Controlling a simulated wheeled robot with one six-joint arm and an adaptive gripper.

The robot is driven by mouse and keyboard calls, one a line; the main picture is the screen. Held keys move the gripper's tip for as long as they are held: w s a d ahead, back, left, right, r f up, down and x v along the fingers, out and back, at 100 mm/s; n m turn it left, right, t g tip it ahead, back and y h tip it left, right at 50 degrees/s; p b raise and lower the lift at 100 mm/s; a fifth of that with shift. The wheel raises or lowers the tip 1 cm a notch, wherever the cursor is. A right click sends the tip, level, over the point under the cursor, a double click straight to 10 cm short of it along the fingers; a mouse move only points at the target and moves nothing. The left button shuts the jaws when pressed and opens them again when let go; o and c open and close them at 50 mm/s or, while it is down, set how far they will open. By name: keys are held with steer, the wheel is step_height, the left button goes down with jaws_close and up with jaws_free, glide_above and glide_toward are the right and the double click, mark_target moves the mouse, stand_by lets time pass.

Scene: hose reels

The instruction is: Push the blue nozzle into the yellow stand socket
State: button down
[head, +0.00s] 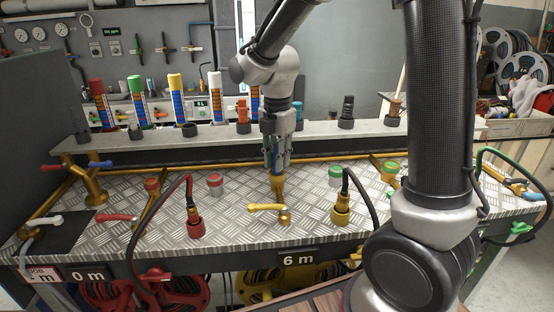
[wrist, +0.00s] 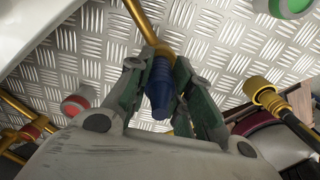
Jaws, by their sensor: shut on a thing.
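The blue nozzle (wrist: 161,88) is between the fingers of my gripper (wrist: 167,80) in the wrist view, and the fingers are shut on it. In the head view my gripper (head: 277,163) points down over the middle of the tread-plate bench. Directly below it is a yellow-gold stand piece (head: 278,185), which shows in the wrist view as a yellow pipe end (wrist: 165,48) at the far end of the nozzle. The two overlap in the picture. I cannot tell whether the nozzle is inside the socket, and the socket's mouth is hidden.
A yellow-handled valve (head: 268,208) sits just in front. Red (head: 195,228) and yellow (head: 341,215) hose couplings stand to either side. Red (head: 215,184) and green (head: 335,175) capped knobs flank my gripper. A grey shelf (head: 215,139) with black holders runs behind.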

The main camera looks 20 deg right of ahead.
steer(key=shift+f, duration=0.25)
steer(key=c, duration=1.3)
jaws_free()
steer(key=shift+f, duration=0.1)
